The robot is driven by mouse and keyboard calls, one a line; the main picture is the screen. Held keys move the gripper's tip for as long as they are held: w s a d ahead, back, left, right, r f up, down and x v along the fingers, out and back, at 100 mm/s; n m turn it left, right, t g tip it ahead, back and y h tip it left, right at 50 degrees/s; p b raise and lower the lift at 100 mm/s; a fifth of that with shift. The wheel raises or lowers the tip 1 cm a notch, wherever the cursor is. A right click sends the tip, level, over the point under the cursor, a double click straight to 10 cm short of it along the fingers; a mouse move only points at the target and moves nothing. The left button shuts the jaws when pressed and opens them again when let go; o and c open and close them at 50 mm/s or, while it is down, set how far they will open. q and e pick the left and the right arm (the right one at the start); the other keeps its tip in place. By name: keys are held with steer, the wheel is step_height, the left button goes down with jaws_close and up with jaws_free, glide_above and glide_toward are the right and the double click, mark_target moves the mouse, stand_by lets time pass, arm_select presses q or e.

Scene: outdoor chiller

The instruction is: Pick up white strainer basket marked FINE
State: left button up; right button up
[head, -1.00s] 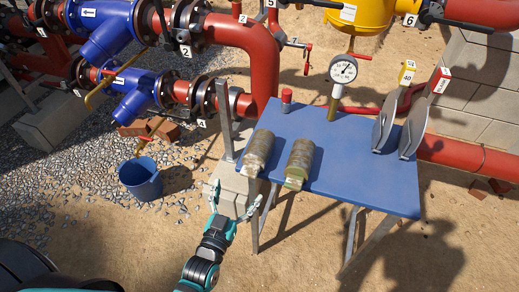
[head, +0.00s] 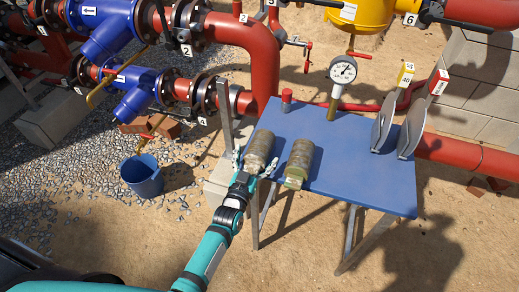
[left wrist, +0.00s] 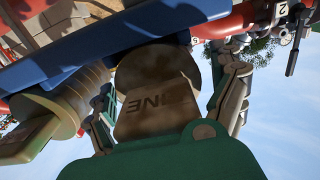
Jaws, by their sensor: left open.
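Two grey-brown cylindrical strainer baskets lie on the blue table (head: 345,190). The left basket (head: 261,146) has my left gripper (head: 254,165) at its near end. The gripper is open, one finger on each side of the basket; whether they touch it I cannot tell. In the left wrist view the basket (left wrist: 155,105) sits between the fingers. Upside-down letters reading INE show on its tab, the first letter hidden or in shadow. The other basket (head: 299,160), with a yellowish-green near end, lies to the right, apart from the gripper; it also shows in the left wrist view (left wrist: 60,105).
A pressure gauge (head: 342,72) stands at the table's back, with a small red cylinder (head: 286,95) to its left. Two grey discs with handles (head: 385,125) stand at the right. Red pipes (head: 262,60) run behind. A blue bucket (head: 142,176) stands on the gravel.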

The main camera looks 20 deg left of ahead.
arm_select(q)
steer(key=shift+s, duration=0.1)
steer(key=shift+c, duration=0.8)
steer(key=c, duration=1.2)
arm_select(e)
steer(key=shift+s+a, duration=0.1)
steer(key=shift+a, duration=0.35)
steer(key=shift+d, duration=0.2)
